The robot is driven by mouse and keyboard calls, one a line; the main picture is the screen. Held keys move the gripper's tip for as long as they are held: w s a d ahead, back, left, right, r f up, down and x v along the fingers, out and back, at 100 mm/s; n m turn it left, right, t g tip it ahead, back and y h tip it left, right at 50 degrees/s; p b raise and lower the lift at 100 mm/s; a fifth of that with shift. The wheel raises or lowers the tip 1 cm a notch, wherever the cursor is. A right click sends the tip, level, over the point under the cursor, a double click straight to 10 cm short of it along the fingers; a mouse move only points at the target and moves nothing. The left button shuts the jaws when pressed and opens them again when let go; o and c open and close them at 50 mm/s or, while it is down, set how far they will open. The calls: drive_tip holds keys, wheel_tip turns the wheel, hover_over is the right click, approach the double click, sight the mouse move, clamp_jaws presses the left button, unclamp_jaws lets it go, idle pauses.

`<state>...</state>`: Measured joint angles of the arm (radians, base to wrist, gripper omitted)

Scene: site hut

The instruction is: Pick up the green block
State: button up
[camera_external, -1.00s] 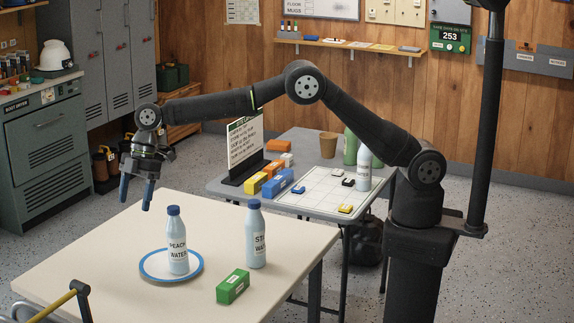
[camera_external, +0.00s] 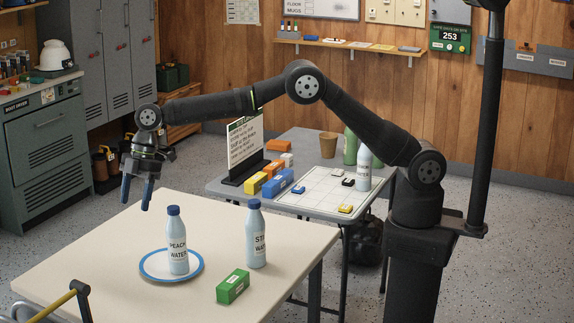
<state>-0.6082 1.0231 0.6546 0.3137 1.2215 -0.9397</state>
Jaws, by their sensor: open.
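The green block (camera_external: 233,287) lies on the near cream table (camera_external: 95,250), toward its front right part. It is a long box with a small white label on one side. My gripper (camera_external: 137,193) is open and empty, with blue fingertips pointing down. It hangs above the far left part of the cream table, well to the left of and behind the green block, and apart from it.
Another water bottle (camera_external: 255,236) stands close behind the green block. A grey table (camera_external: 225,184) behind holds a sign (camera_external: 244,143), orange, yellow and blue blocks, a gridded board and more bottles.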

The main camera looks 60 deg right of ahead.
drive_tip(key=s+d+f+h, duration=0.1)
drive_tip(key=s+f+h, duration=0.1)
drive_tip(key=s, duration=0.9)
drive_tip(key=h, duration=0.2)
approach(233, 279)
drive_tip(key=shift+n, duration=0.4)
drive_tip(key=f, duration=1.1)
drive_tip(key=shift+w+a+f, duration=0.1)
drive_tip(key=shift+w+a, duration=0.05)
drive_tip(key=shift+w, duration=0.05)
drive_tip(key=c, duration=1.1)
drive_tip(key=shift+c, duration=0.2)
